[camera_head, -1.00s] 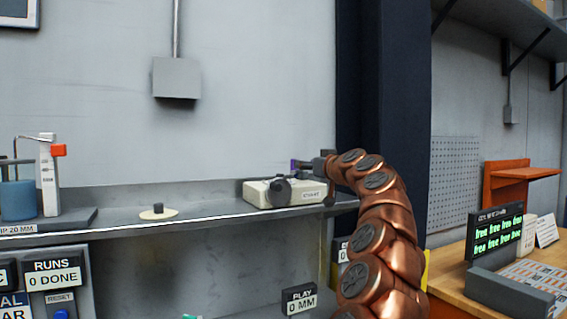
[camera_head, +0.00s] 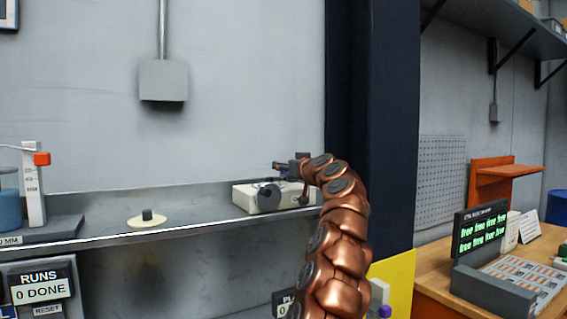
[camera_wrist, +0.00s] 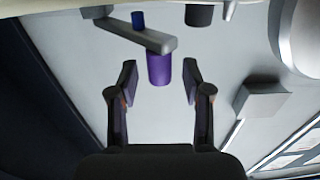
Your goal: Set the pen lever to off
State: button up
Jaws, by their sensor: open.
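My gripper (camera_wrist: 160,82) is open. The purple knob stands between its fingertips, with a gap on each side, and the fingers do not appear to touch it. In the head view my gripper (camera_head: 279,166) is above a beige box (camera_head: 268,195) on the shelf. The lever cannot be made out clearly there.
The shelf (camera_head: 195,217) also bears a pale disc with a dark knob (camera_head: 147,218) and a gauge stand (camera_head: 33,183) at left. A grey wall box (camera_head: 163,80) is above. A dark column (camera_head: 370,120) stands behind my arm. A desk with a display (camera_head: 480,235) is at right.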

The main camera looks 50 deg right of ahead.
jog(key=shift+w+d+f+p, duration=0.1)
jog(key=shift+w+d+p, duration=0.15)
jog(key=shift+w, duration=0.45)
jog(key=shift+a, duration=0.1)
grip_shut()
dwell(0.3)
